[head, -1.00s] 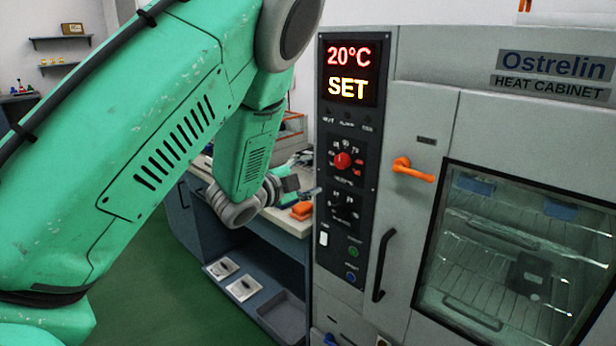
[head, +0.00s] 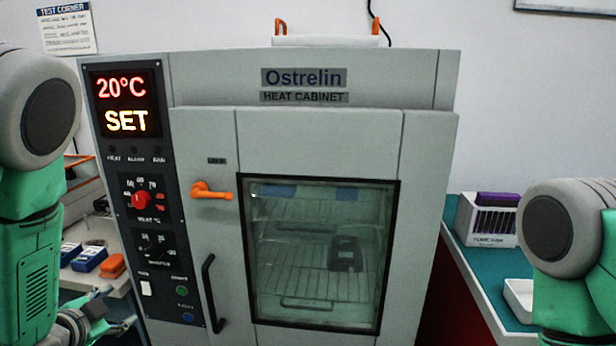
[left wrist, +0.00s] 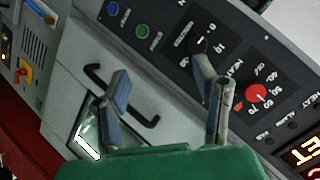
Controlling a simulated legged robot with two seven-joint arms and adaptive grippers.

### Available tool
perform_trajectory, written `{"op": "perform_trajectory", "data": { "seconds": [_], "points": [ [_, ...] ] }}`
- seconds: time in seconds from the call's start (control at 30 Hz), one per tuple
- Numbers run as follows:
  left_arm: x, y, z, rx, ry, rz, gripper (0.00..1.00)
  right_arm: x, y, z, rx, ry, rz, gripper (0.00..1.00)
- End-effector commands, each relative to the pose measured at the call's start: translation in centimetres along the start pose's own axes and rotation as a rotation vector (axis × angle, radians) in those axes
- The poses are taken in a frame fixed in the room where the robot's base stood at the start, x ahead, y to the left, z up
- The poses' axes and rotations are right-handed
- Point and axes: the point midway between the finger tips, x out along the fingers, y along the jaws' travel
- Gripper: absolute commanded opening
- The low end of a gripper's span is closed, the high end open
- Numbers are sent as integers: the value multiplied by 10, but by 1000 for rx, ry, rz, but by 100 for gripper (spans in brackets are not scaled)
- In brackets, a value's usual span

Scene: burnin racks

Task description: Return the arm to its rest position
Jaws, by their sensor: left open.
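My left arm stands at the left edge of the head view, its upper part grey and green. My left gripper (head: 112,312) is low at that edge, partly cut off, beside the cabinet's control panel. In the left wrist view the gripper (left wrist: 165,92) has its two fingers spread with nothing between them, and the heat cabinet's panel and door handle lie beyond them. My right arm shows at the right edge of the head view; its gripper is out of the picture.
The heat cabinet (head: 420,200) stands ahead with its glass door shut; a dark object (head: 346,254) is on a rack inside. Its display (head: 125,103) reads 20°C SET. A bench with blue and orange items is at left. A white rack (head: 487,220) stands on the teal bench at right.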

Motion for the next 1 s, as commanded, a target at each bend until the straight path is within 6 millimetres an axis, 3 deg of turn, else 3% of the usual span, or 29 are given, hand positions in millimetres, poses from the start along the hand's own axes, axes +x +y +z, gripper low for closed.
{"op": "perform_trajectory", "data": {
  "seconds": [0.03,0.17,0.3,0.4,0.5,0.7,1.0],
  "points": [
    [-3,38,23,-68,-74,62,55,3,0,0,0,0,0,0],
    [-25,122,71,-244,-277,198,55,7,0,0,0,0,0,0],
    [-70,209,115,-416,-516,325,55,12,0,1,0,0,0,0],
    [-107,258,137,-513,-679,393,55,14,0,1,0,0,0,0],
    [-141,292,150,-581,-810,439,55,16,0,1,0,0,0,0],
    [-175,321,160,-641,-938,476,55,17,0,1,0,0,0,0],
    [-176,322,160,-645,-943,477,55,17,0,1,0,0,0,0]
  ]
}}
